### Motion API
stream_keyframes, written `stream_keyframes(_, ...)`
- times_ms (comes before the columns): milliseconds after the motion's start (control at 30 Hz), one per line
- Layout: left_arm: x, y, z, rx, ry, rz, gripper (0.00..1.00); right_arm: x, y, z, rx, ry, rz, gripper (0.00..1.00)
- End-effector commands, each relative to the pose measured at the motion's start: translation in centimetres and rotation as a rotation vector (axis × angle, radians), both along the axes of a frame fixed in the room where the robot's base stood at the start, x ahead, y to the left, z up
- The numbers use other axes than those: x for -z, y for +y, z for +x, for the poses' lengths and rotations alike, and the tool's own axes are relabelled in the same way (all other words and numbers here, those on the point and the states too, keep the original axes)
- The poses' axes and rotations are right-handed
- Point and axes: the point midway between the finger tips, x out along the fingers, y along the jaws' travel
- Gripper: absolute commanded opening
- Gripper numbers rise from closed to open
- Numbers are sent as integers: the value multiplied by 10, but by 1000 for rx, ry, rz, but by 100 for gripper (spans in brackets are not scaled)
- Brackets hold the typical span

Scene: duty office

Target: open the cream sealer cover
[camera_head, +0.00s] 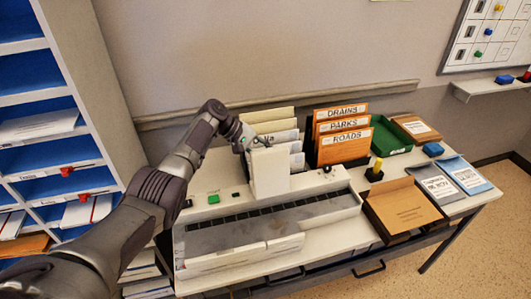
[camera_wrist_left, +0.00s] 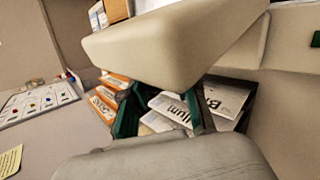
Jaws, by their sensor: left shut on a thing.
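The cream sealer (camera_head: 340,183) lies along the front of the table, with a long dark strip facing up. Its cream cover (camera_head: 270,172) stands upright behind the strip. My left gripper (camera_head: 247,143) is shut at the upper left edge of the cover; its fingertips are partly hidden. In the left wrist view, a large cream body that looks like the cover (camera_wrist_left: 180,45) fills the top middle, close to a grey part of my gripper. My right gripper is not in view.
Orange folders (camera_head: 341,137) and a green tray (camera_head: 388,137) stand behind the sealer. A shelf unit (camera_head: 99,75) with blue compartments rises at the left.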

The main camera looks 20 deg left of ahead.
Motion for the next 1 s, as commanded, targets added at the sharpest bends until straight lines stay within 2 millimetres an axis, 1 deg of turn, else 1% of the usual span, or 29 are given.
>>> stream_keyframes(300,0,0,0,-2,0,1,0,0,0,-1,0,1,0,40)
stream_keyframes(333,0,0,0,-2,0,1,34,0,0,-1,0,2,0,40)
stream_keyframes(433,0,0,0,-2,0,1,51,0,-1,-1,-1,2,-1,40)
stream_keyframes(467,0,0,0,-1,0,0,53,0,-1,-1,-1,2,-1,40)
stream_keyframes(767,-1,1,0,-1,1,1,53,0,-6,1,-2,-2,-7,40)
stream_keyframes(867,-6,7,-1,-2,-2,1,53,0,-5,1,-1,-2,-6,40)
stream_keyframes(1000,-22,24,-8,-2,-2,3,53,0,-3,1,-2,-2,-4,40)
